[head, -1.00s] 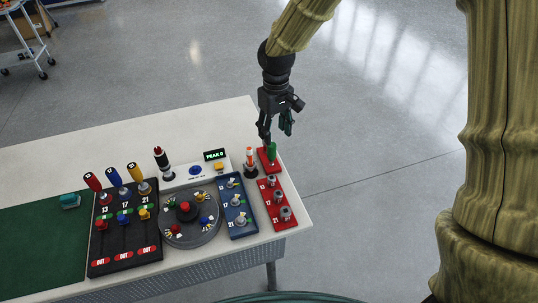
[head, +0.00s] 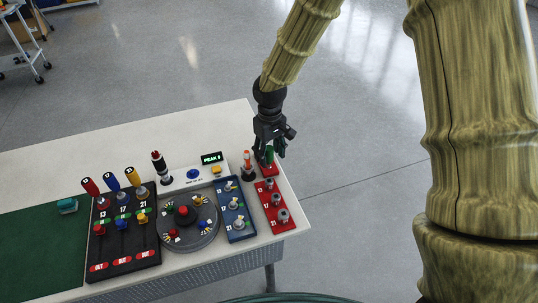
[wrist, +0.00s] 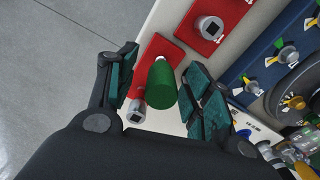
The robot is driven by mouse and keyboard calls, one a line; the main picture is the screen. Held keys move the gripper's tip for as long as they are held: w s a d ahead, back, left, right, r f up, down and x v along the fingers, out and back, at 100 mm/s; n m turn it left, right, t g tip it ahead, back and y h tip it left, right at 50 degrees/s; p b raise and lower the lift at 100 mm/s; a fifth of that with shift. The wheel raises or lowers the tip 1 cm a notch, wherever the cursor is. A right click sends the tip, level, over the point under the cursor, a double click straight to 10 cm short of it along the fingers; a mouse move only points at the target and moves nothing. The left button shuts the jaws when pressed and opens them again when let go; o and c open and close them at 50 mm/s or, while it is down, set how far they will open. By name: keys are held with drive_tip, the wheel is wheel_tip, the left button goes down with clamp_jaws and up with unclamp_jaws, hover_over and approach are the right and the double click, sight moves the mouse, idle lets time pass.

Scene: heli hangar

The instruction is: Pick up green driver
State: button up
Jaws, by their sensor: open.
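The green driver (wrist: 163,85) shows in the wrist view as a green cylinder, its end facing the camera. It lies between the two teal-padded fingers of my open gripper (wrist: 163,64), with a visible gap on each side. In the head view my gripper (head: 271,157) is over the far right corner of the table. The green driver (head: 269,156) is partly hidden there by the fingers. It stands on a red base, and I cannot tell how high the fingertips are along it.
A red panel (head: 264,196) with several metal sockets lies just in front. An orange-topped post (head: 247,163) stands close to the left. A blue panel (head: 231,226), a round grey dial (head: 205,237) and a black rack (head: 140,254) with coloured drivers fill the table further left.

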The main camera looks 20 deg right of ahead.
sight(269, 159)
drive_tip(key=shift+a+f, duration=0.1)
drive_tip(key=shift+f, duration=1.4)
clamp_jaws()
